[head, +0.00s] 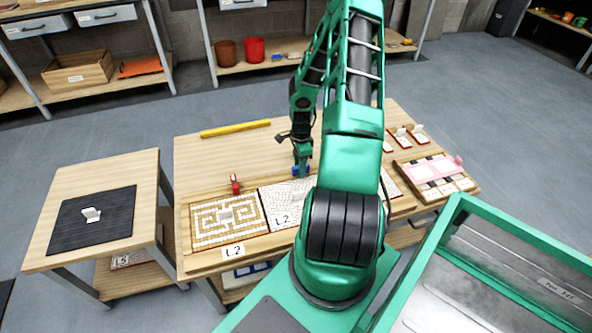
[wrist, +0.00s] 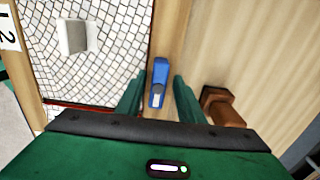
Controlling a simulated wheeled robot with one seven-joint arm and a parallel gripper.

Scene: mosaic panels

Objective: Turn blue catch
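The blue catch (wrist: 157,84) is a small block with a grey end, on the wooden ledge along the edge of a white mosaic panel (wrist: 110,40). In the wrist view my gripper (wrist: 159,90) has its two green fingers apart, one on each side of the catch, with visible gaps. In the head view my gripper (head: 302,160) points down at the far edge of the middle panel (head: 284,207). A bit of the blue catch (head: 295,170) shows beside it; my arm hides part of that panel.
A red catch (head: 235,184) stands behind the tan maze-patterned panel (head: 228,222). A brown knob-like part (wrist: 222,106) lies right of my right finger. A yellow bar (head: 235,129) lies at the table's back. A pink-topped tray (head: 435,172) is at right.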

